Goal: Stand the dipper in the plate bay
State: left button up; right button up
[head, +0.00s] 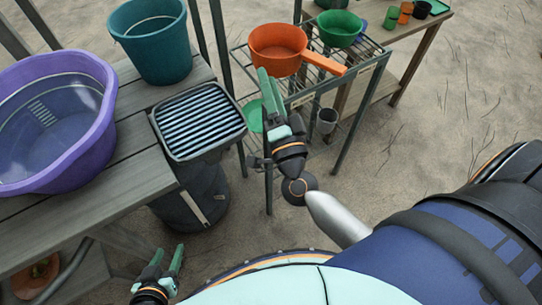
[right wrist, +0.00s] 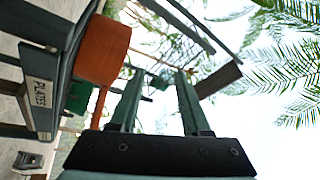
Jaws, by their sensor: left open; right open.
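The orange dipper (head: 278,45), a round pan with a long handle, sits on top of the wire rack (head: 352,66), its handle pointing right. It also shows in the right wrist view (right wrist: 103,50). A PLATES sign (right wrist: 40,90) is on the rack in the right wrist view; the bay itself is hard to make out. My right gripper (head: 267,88) is open and empty, in front of the rack and just below the dipper in the head view. My left gripper (head: 168,258) is open and empty, low at the left beside the wooden table.
A green bowl (head: 340,27) is on the rack, a grey cup (head: 327,121) lower down. Small cups stand on the back table. Sand at right is clear.

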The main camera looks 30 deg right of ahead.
jog(key=s+a+f+n+g+y, duration=0.2)
jog(key=s+a+f+n+y, duration=0.1)
jog(key=a+f+n+y, duration=0.6)
jog(key=s+d+f+n+g+h, duration=0.1)
jog(key=s+f+n+g, duration=0.7)
jog(key=f, duration=0.8)
jog(key=s+g, duration=0.2)
jog(key=s, duration=0.1)
jog(key=shift+s+d+f+h, duration=0.15)
jog(key=shift+d+f+h, duration=0.15)
jog(key=shift+a, duration=0.1)
